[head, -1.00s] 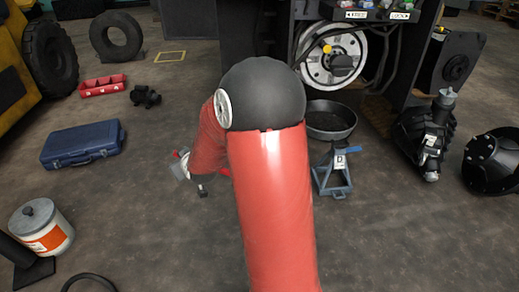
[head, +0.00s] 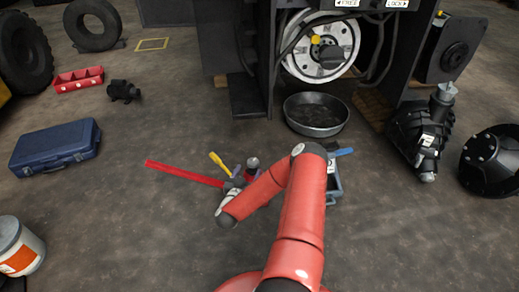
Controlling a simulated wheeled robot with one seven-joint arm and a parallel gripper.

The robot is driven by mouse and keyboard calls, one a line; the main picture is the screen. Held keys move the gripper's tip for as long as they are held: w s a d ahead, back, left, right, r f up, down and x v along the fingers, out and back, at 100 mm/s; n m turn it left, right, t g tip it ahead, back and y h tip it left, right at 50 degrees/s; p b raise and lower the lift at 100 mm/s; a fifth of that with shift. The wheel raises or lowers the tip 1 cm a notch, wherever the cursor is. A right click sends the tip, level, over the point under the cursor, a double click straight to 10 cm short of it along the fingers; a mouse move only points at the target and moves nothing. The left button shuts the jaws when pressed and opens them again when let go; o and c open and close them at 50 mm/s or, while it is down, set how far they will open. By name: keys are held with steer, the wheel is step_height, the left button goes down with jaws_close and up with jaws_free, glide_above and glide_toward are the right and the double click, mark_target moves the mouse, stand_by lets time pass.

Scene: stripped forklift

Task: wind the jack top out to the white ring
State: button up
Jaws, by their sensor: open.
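A small dark red jack (head: 250,175) with a round grey top (head: 253,162) stands on the floor in the middle of the head view. My arm partly covers it. A white ring on it cannot be made out at this size. My gripper (head: 238,178) is low, just left of the jack and close to it; whether they touch cannot be told. The gripper is open and appears empty. A long red bar (head: 180,172) lies to the left of the gripper, and a yellow-handled tool (head: 217,161) is just behind it.
A grey-blue stand with a blue handle (head: 342,152) is right of the jack, mostly behind my arm. A black pan (head: 316,114) lies behind, by the forklift's wheel hub (head: 322,48). A blue case (head: 55,147) is at left. Open floor lies between the case and bar.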

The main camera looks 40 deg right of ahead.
mark_target(254, 159)
steer(key=b+x, duration=0.1)
steer(key=x, duration=0.7)
steer(key=shift+s, duration=0.25)
steer(key=c, duration=1)
